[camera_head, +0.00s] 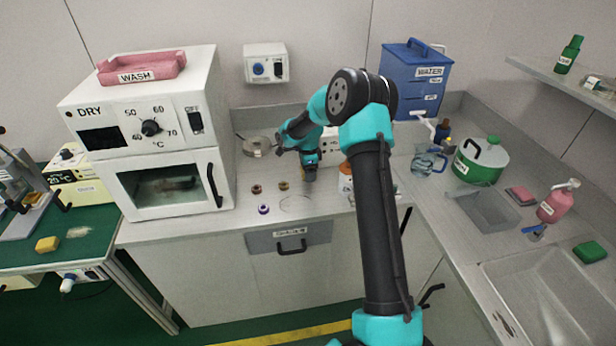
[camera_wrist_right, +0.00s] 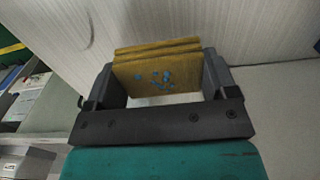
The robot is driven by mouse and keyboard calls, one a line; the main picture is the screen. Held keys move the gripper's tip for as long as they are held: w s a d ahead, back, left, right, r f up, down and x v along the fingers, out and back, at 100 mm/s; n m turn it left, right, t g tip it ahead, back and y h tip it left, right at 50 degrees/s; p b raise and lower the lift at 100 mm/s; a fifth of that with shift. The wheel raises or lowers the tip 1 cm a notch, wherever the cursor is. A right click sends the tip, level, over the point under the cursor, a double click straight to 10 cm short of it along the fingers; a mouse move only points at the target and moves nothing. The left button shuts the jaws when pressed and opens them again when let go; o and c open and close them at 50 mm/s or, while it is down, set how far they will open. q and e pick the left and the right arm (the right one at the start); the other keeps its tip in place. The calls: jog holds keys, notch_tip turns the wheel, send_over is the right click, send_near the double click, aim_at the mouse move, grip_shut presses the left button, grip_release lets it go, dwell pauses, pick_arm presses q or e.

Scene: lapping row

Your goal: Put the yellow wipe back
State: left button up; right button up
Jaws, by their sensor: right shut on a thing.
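My right gripper (camera_head: 309,168) is over the back of the steel counter, in front of the wall. It is shut on the yellow wipe, of which only a small bit shows at its tip (camera_head: 309,178) in the head view. In the right wrist view the folded wipe (camera_wrist_right: 157,76) sits between the two dark fingers, with blue stains on its face. Whether it touches the counter I cannot tell. My left gripper is not in view.
A white dryer oven (camera_head: 160,180) stands left of the gripper, with small rings (camera_head: 264,209) on the counter nearby. A blue water tank (camera_head: 412,80) and green pot (camera_head: 480,160) stand to the right. A yellow block (camera_head: 47,244) lies on the green bench.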

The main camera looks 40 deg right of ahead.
jog(key=shift+w+d, duration=0.1)
jog(key=shift+w, duration=0.05)
jog(key=shift+w+d+f, duration=0.1)
jog(key=shift+f, duration=1.7)
jog(key=shift+f, duration=0.35)
